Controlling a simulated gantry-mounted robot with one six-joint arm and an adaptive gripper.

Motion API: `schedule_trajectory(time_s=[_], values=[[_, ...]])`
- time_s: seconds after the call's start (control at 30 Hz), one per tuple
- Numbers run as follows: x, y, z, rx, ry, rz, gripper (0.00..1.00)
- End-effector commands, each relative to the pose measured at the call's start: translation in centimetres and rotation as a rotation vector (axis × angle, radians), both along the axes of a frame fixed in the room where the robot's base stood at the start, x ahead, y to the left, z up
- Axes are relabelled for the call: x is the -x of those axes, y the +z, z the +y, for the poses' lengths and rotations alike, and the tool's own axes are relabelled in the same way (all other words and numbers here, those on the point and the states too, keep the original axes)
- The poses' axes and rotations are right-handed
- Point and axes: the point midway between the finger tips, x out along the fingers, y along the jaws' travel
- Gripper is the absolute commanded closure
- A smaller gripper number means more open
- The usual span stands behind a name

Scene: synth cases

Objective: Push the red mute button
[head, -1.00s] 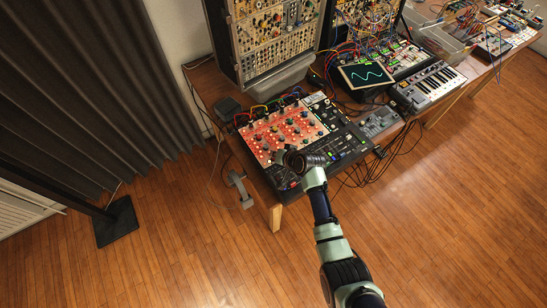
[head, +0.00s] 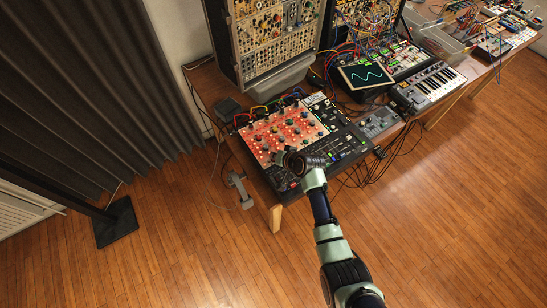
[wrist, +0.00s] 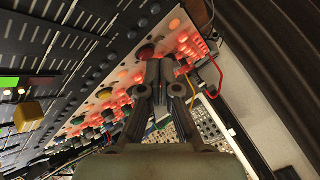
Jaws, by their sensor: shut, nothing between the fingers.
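The mixer (head: 345,150) lies on the table, with a red-lit panel (head: 262,146) of knobs and buttons on its left part. In the wrist view, a large round red button (wrist: 146,52) shows just left of my fingertips, among several small glowing red buttons (wrist: 187,48). I cannot tell for certain which one is the mute button. My gripper (wrist: 161,68) is shut and empty, its fingertips over the lit panel. Whether they touch it is not clear. In the head view, my gripper (head: 281,157) is over the panel's near edge, and the arm hides part of the mixer.
Patch cables (wrist: 215,75) run along the panel's edge. Tall modular racks (head: 265,42) stand behind the mixer. A small device (head: 378,123), a scope screen (head: 366,74) and a keyboard (head: 432,86) are to the right. The floor (head: 450,220) in front is clear.

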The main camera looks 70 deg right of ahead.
Motion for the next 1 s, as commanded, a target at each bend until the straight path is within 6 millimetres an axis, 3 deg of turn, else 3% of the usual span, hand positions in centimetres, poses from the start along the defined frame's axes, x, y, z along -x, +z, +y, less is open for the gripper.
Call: schedule_trajectory(time_s=[0.4,0.83,1.0], values=[[0.0,0.9,0.0,0.0,0.0,0.0,1.0],[0.0,6.0,0.0,0.0,0.0,0.0,1.0],[0.0,6.7,0.0,-0.001,0.001,0.0,1.0]])
